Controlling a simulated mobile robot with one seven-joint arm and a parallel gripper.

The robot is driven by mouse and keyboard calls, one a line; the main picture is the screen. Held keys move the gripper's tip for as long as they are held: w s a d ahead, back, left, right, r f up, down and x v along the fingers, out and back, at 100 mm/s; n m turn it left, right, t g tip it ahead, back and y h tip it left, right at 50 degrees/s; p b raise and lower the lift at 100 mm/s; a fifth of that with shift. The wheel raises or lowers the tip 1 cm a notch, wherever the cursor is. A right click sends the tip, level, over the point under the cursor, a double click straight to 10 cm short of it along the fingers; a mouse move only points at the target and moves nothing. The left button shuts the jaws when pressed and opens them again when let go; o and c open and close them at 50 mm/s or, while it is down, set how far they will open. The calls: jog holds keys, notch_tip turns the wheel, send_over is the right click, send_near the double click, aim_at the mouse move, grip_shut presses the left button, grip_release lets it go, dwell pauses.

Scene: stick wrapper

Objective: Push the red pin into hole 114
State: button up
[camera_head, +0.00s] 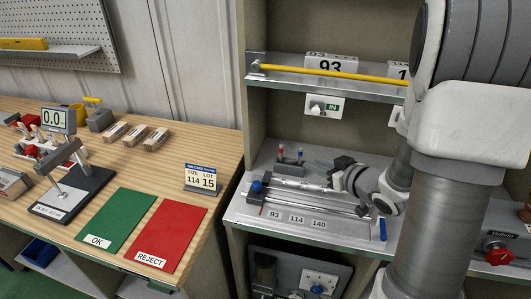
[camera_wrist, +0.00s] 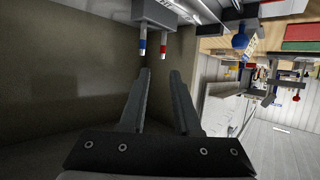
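The red pin (camera_head: 281,149) stands in a small grey holder beside a blue pin (camera_head: 300,154), at the back of the grey machine bed. In the wrist view the red pin (camera_wrist: 163,47) and blue pin (camera_wrist: 142,46) appear inverted under the holder block (camera_wrist: 153,12). My gripper (camera_wrist: 160,72) is open and empty, its fingertips pointing toward the pins and apart from them. In the head view my gripper (camera_head: 332,168) is right of the holder. The label 114 (camera_head: 297,218) is on the machine's front, between 93 and 140. The hole itself is too small to make out.
A long rod with a blue knob (camera_head: 257,187) lies along the machine bed. A shelf (camera_head: 300,75) with a yellow rod is above. A size card (camera_head: 201,178) reads 114, lot 15. Green and red mats (camera_head: 158,235) lie on the wooden bench at left.

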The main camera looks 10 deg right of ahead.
send_near(282, 151)
jog(key=x, duration=0.4)
jog(key=shift+w+d+f, duration=0.15)
jog(key=shift+w+f, duration=0.2)
jog(key=shift+a+x, duration=0.2)
jog(key=shift+x, duration=2.8)
jog(key=shift+r, duration=0.2)
jog(key=shift+c, duration=0.2)
grip_shut()
